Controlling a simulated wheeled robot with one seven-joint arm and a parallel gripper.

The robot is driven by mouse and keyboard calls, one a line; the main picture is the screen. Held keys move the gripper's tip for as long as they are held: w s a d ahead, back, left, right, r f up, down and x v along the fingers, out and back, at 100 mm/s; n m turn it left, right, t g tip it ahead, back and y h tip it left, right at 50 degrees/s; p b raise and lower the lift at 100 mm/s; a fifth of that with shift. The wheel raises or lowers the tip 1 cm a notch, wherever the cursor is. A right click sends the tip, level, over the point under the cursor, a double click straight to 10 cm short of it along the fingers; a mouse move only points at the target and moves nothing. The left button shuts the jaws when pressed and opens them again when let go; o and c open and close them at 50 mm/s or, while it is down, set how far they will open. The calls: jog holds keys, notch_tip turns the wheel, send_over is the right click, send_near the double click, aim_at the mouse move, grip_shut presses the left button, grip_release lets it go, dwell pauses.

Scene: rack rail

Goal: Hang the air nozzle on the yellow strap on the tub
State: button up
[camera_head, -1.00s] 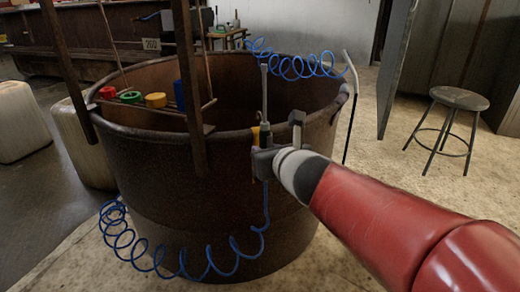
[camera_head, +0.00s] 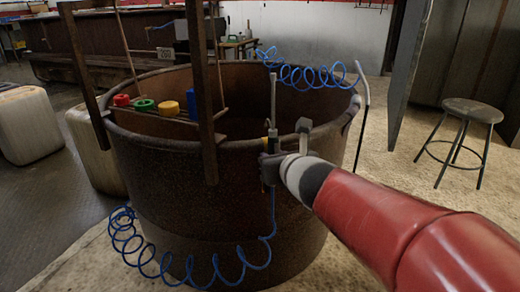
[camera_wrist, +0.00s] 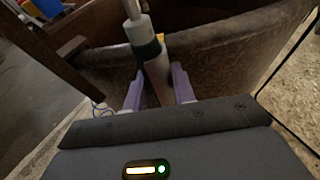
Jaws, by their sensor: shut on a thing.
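The air nozzle (camera_head: 273,105) stands upright, its thin metal tube pointing up, at the near rim of the rusty brown tub (camera_head: 180,190). My gripper (camera_head: 272,158) is shut on the nozzle's body; in the wrist view the two pale purple fingers (camera_wrist: 158,88) close on its lower part, and the nozzle (camera_wrist: 148,50) rises between them. A small piece of the yellow strap (camera_wrist: 161,38) shows behind the nozzle in the wrist view; most of it is hidden. I cannot tell whether nozzle and strap touch. A blue hose hangs below the gripper.
The coiled blue hose (camera_head: 165,268) loops low in front of the tub; another blue coil (camera_head: 300,75) hangs at its far rim. A wooden frame (camera_head: 205,110) with red, green, yellow and blue pieces is at the left. A stool (camera_head: 472,110) stands right on open floor.

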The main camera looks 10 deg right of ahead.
jog(key=shift+f, duration=1.2)
jog(key=shift+f, duration=0.15)
jog(key=shift+f, duration=0.6)
jog(key=o, duration=0.8)
jog(key=shift+s, duration=0.1)
